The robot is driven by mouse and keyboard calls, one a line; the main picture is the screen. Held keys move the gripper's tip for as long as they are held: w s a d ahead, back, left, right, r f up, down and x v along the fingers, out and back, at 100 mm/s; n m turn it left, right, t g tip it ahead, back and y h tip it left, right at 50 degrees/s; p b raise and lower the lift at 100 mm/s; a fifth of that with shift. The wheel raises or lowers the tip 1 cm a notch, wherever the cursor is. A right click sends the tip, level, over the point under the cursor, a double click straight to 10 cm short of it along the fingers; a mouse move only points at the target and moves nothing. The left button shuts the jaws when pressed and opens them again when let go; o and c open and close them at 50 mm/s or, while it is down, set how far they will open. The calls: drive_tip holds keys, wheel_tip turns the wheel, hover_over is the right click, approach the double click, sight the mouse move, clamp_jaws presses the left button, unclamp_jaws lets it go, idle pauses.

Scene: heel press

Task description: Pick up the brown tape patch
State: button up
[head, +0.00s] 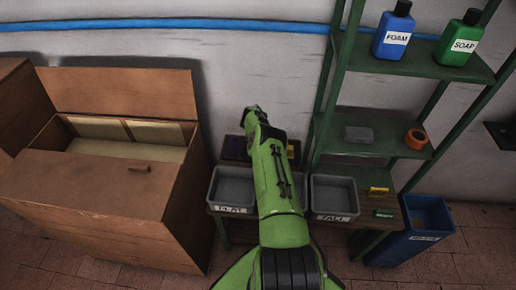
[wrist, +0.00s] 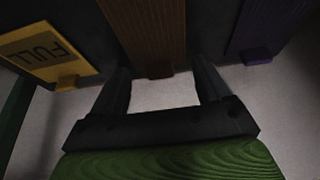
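The brown tape patch (wrist: 146,30) shows at the top middle of the wrist view, ribbed, with a small tab (wrist: 160,71) on its near edge. My gripper (wrist: 163,75) is open, with one finger on each side of the tab. The fingers look apart from it; I cannot tell how much depth lies between. In the head view my green arm hides the gripper and the brown patch.
In the wrist view a yellow patch marked FULL (wrist: 38,52) lies left and a purple patch (wrist: 262,30) right, both close to the fingers. In the head view, grey trays (head: 334,197) flank my arm; a green shelf rack (head: 375,146) stands right and a wooden chest (head: 110,200) left.

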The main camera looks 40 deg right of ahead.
drive_tip(key=c, duration=0.6)
drive_tip(key=shift+o, duration=0.2)
